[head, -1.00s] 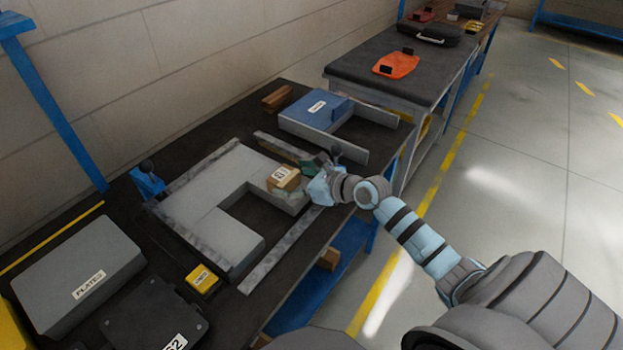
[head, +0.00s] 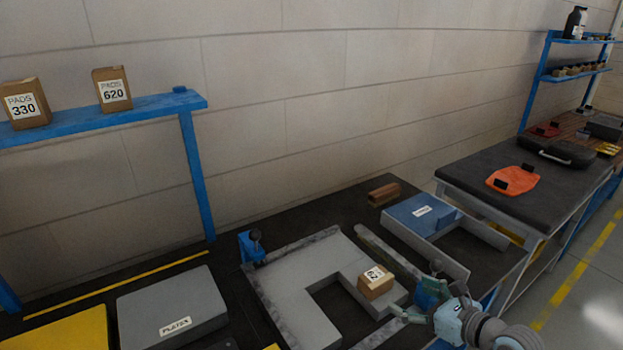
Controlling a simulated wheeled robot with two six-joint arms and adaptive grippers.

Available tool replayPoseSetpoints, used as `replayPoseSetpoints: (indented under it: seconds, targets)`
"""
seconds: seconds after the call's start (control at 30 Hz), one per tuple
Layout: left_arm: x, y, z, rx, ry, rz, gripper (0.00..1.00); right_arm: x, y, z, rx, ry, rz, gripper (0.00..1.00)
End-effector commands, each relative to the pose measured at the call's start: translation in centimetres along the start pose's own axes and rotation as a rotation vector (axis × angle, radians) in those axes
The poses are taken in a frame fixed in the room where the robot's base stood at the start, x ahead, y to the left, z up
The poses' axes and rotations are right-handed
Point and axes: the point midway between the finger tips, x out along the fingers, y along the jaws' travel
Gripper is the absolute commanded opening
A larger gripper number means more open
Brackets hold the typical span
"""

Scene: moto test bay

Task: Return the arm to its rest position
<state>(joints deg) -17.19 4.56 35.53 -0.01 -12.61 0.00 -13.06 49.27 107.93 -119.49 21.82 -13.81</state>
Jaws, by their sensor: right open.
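My right gripper (head: 418,298) is at the lower right, its arm coming in from the bottom right. Its fingers are apart and nothing is between them. A small brown box (head: 376,285) with a white label sits on the right arm of a grey U-shaped block (head: 290,272), just left of the fingers. There is a small gap between the box and the fingers. The label is only partly readable. My left arm and gripper are out of view.
Boxes labelled PADS 330 (head: 24,104) and PADS 620 (head: 112,90) stand on a blue shelf (head: 150,106). A grey PLATES case (head: 170,305) is at the lower left. A blue-topped fixture (head: 425,214) stands behind the gripper. Open floor (head: 590,320) is at the right.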

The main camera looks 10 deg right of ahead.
Motion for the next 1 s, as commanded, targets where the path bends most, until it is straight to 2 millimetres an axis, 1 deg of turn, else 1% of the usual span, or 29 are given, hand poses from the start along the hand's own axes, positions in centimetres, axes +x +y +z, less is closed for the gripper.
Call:
replayPoseSetpoints:
  seconds: [0.07,0.13,0.17,0.2,0.23,0.27,0.3,0.33,0.37,0.4,0.43,0.47,0.5,0.57,0.6,0.67,0.7,0.73,0.77,0.8,0.83,0.87,0.9,0.97,1.0]
  targets:
    - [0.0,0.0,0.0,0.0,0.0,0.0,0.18,0.0,0.9,0.8,0.06,-0.05,0.017,0.82]
    - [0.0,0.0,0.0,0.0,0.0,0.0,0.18,-0.4,2.9,3.2,0.234,-0.186,0.054,0.82]
    - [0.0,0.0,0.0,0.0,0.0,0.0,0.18,-0.9,3.7,4.9,0.373,-0.286,0.071,0.82]
    - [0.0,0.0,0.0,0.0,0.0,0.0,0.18,-2.3,4.1,7.3,0.623,-0.446,0.082,0.82]
    - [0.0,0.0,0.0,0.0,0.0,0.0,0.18,-3.7,3.4,8.4,0.842,-0.569,0.064,0.82]
    - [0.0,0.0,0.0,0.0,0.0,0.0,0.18,-5.2,1.9,8.6,1.084,-0.686,0.019,0.82]
    - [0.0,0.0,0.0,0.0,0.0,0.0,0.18,-7.2,-0.2,6.7,1.423,-0.816,-0.076,0.82]
    - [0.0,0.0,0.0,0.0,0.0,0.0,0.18,-8.3,-1.3,4.1,1.664,-0.882,-0.172,0.82]
    - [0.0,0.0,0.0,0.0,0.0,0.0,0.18,-9.1,-1.7,1.4,1.853,-0.917,-0.266,0.82]
    - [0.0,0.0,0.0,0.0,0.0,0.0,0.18,-9.7,-1.4,-1.9,2.052,-0.932,-0.384,0.82]
    - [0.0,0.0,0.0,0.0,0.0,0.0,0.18,-10.1,-0.8,-4.1,2.174,-0.929,-0.467,0.82]
    - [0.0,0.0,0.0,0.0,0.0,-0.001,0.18,-10.4,0.1,-6.2,2.279,-0.917,-0.549,0.82]
    - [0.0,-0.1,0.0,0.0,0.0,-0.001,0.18,-10.8,1.4,-8.6,2.398,-0.89,-0.65,0.82]
    - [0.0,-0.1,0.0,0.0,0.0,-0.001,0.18,-11.3,3.8,-11.5,2.545,-0.836,-0.794,0.82]
    - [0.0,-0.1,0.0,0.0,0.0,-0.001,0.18,-11.7,5.6,-13.1,2.627,-0.79,-0.884,0.82]
    - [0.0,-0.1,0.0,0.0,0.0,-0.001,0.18,-12.2,8.3,-15.1,2.73,-0.71,-1.014,0.82]
    - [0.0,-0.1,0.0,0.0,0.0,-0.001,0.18,-12.7,10.1,-16.2,2.788,-0.651,-1.1,0.82]
    - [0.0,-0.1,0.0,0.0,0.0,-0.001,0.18,-13.0,11.5,-16.9,2.828,-0.603,-1.16,0.82]
    - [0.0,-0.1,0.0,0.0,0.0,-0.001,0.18,-13.3,12.9,-17.4,-2.829,0.547,1.205,0.82]
    - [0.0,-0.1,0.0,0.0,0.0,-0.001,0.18,-13.9,14.9,-18.1,-2.767,0.456,1.24,0.82]
    - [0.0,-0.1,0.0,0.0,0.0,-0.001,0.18,-14.3,16.3,-18.5,-2.723,0.392,1.262,0.82]
    - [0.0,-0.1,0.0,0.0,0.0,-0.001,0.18,-14.1,16.9,-19.4,-2.695,0.36,1.284,0.82]
    - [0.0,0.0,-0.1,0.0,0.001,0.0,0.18,-12.9,16.3,-21.3,-2.689,0.369,1.301,0.82]
    - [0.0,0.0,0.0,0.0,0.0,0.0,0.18,-11.6,15.9,-24.0,-2.675,0.372,1.32,0.82]
    - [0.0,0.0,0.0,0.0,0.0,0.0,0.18,-10.8,15.7,-25.8,-2.666,0.373,1.331,0.82]
